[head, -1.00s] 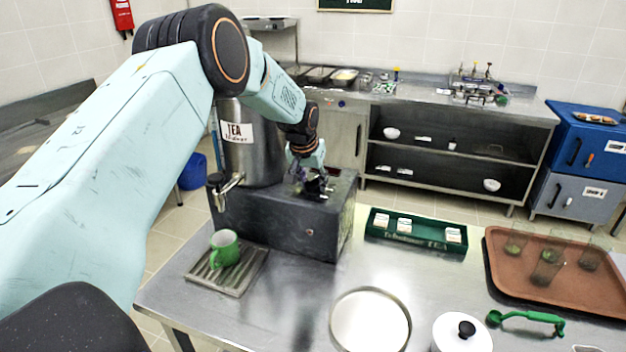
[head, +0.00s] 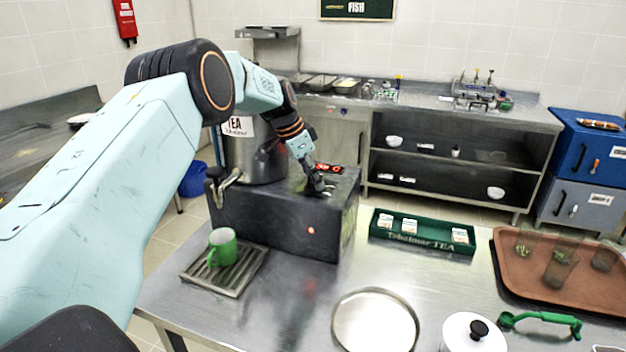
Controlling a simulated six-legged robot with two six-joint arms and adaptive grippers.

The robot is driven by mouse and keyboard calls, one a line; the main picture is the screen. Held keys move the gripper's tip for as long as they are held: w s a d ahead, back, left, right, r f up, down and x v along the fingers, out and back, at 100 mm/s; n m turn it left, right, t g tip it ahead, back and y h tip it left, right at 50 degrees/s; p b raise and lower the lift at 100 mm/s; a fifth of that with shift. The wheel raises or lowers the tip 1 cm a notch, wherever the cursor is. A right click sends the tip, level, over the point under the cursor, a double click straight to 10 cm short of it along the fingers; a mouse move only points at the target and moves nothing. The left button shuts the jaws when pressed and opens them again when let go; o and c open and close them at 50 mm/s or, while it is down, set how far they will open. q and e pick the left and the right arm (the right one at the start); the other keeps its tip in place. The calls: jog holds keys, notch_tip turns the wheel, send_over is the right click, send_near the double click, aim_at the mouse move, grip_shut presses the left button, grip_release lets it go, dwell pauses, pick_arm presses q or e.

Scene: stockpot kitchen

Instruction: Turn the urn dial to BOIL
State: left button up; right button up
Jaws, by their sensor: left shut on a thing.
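The steel tea urn (head: 255,155) stands on a dark box base (head: 265,220) at the left of the steel table, partly behind my left arm. My left gripper (head: 319,187) points down onto the top of the base, to the right of the urn. It is shut on what appears to be the urn dial, which its fingers mostly hide. Red-orange lit markings (head: 329,168) show just behind the fingers, too small to read. A small red light (head: 311,230) glows on the front of the base. My right gripper is out of view.
A green mug (head: 222,246) stands on a drip tray (head: 236,278) near the urn's tap (head: 226,184). A green tea box (head: 424,232), a round tray (head: 375,320), a white lidded pot (head: 472,335) and a brown tray with glasses (head: 520,280) occupy the table's right.

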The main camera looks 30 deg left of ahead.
pick_arm(q)
jog(key=shift+f+m, duration=0.1)
jog(key=shift+m, duration=0.4)
jog(key=o, duration=1.2)
jog(key=shift+c, duration=0.2)
jog(key=v, duration=1.2)
jog(key=shift+w, duration=0.2)
jog(key=shift+a, duration=0.1)
